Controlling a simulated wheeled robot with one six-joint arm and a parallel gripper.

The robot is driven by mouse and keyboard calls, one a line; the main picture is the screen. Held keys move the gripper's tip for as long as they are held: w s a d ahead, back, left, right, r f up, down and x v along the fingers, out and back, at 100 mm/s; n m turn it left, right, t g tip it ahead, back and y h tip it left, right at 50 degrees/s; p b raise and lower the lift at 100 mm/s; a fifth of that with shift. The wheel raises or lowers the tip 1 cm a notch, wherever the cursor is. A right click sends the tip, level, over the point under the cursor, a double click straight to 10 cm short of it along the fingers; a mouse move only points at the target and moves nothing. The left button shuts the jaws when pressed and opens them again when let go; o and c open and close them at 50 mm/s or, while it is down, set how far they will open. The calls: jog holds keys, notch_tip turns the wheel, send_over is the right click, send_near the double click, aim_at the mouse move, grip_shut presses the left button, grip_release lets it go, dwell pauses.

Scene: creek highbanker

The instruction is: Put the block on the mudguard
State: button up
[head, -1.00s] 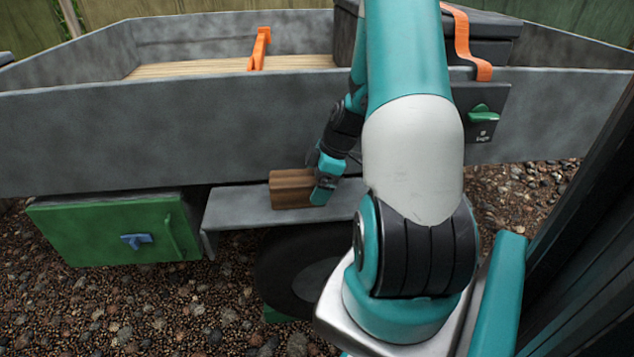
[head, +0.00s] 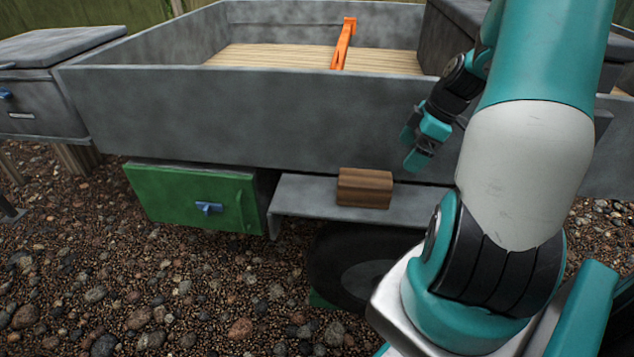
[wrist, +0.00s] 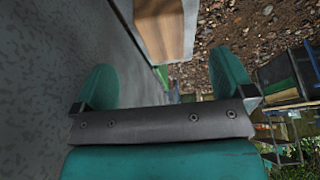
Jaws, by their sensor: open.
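A brown wooden block (head: 365,188) rests on the grey flat mudguard (head: 310,198) above the wheel, near the trailer's side wall. The block also shows at the top of the wrist view (wrist: 162,28), beyond the fingers. My gripper (head: 411,148) is apart from the block, up and to its right, in front of the trailer wall. In the wrist view my gripper's two teal fingers (wrist: 165,90) are spread wide with nothing between them.
The grey trailer (head: 240,122) holds a plank floor with an orange bar (head: 343,45). A green box (head: 190,195) with a blue latch hangs below, left of the mudguard. A black wheel (head: 340,262) sits under the mudguard. A grey lidded box (head: 50,95) stands at left. Gravel is open in front.

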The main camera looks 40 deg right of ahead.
jog(key=w+a+r+g, duration=0.1)
jog(key=w+a+r, duration=0.15)
jog(key=a, duration=0.55)
jog(key=w+a+r+y, duration=0.1)
jog(key=a+r, duration=0.2)
jog(key=a, duration=0.5)
jog(key=w+a+r+g, duration=0.1)
jog(key=w+a+r, duration=0.15)
jog(key=a, duration=0.55)
jog(key=s+a+r, duration=0.2)
jog(key=s+a, duration=0.4)
jog(key=a, duration=0.2)
jog(key=s+a+r+m+g, duration=0.1)
jog(key=s+a+r, duration=0.2)
jog(key=s+a, duration=0.4)
jog(key=shift+a, duration=0.7)
jog(key=shift+r, duration=0.2)
notch_tip(320, 180, up, 25)
jog(key=p, duration=2.4)
jog(key=shift+f+p, duration=0.2)
jog(key=shift+p, duration=0.15)
